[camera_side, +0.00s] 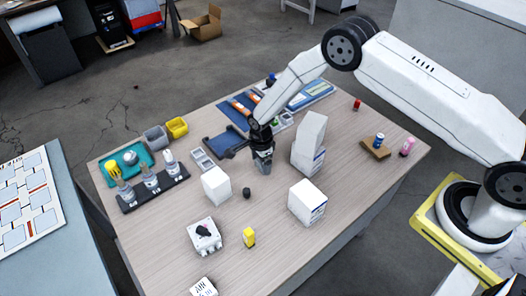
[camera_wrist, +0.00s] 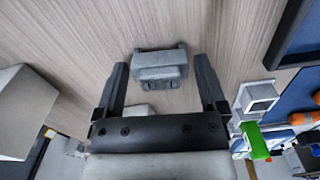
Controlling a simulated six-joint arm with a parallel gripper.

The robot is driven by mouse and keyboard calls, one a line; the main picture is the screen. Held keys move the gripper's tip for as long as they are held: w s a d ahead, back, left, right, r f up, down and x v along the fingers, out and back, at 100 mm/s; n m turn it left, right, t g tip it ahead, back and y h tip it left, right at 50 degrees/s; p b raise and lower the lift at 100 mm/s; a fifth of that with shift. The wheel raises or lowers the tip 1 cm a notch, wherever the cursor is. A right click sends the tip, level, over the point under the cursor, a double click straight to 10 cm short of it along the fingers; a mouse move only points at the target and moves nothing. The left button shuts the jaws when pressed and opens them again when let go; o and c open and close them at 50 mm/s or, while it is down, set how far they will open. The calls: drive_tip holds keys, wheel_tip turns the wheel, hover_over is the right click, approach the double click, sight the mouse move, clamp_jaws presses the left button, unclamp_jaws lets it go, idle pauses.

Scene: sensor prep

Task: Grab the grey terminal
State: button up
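The grey terminal (camera_wrist: 160,68) is a small stepped block lying on the wooden table. In the wrist view it sits between the tips of my gripper's two dark fingers, with a gap on each side. My gripper (camera_wrist: 161,72) is open and points down over it. In the side view my gripper (camera_side: 262,155) is low over the middle of the table, and I cannot clearly separate the terminal from the fingers there.
White boxes stand close by: one to the left (camera_side: 216,185), a tall one to the right (camera_side: 309,140), and one nearer the front (camera_side: 307,201). A small black cylinder (camera_side: 246,193) lies in front. A dark blue tray (camera_side: 226,143) is behind on the left.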

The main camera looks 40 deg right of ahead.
drive_tip(key=c, duration=0.9)
drive_tip(key=shift+r, duration=0.15)
drive_tip(key=shift+r, duration=0.75)
drive_tip(key=shift+s+d+r, duration=0.35)
drive_tip(key=shift+s+r, duration=1.5)
drive_tip(key=shift+s, duration=0.45)
drive_tip(key=shift+s+d+r, duration=0.3)
drive_tip(key=shift+s+r, duration=1.6)
drive_tip(key=shift+s, duration=0.45)
drive_tip(key=shift+s+d+r, duration=0.35)
drive_tip(key=shift+s+r, duration=1.5)
drive_tip(key=shift+s, duration=0.45)
